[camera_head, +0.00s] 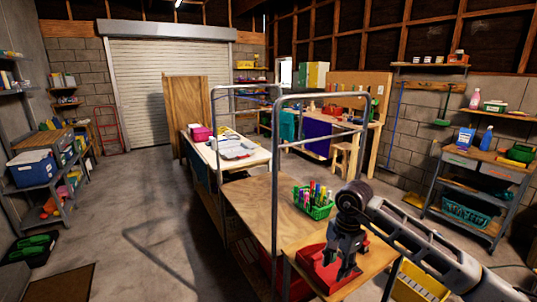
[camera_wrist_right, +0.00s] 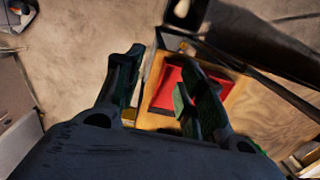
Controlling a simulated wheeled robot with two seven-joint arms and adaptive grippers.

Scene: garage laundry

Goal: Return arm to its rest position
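My right arm comes in from the lower right of the head view. Its gripper (camera_head: 343,266) points down over a red tray (camera_head: 318,272) on a small wooden table. In the right wrist view, the two dark fingers of this gripper (camera_wrist_right: 158,88) stand apart with nothing held between them. The red tray (camera_wrist_right: 172,78) shows below and beyond them. I cannot tell the exact height of the fingertips above the tray. My left gripper is in neither view.
A green basket (camera_head: 316,211) of colourful markers stands just behind the right gripper. A metal-framed cart with a wooden deck (camera_head: 252,198) is left of it. A workbench (camera_head: 478,170) stands at the right wall. The concrete floor (camera_head: 140,215) is open on the left.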

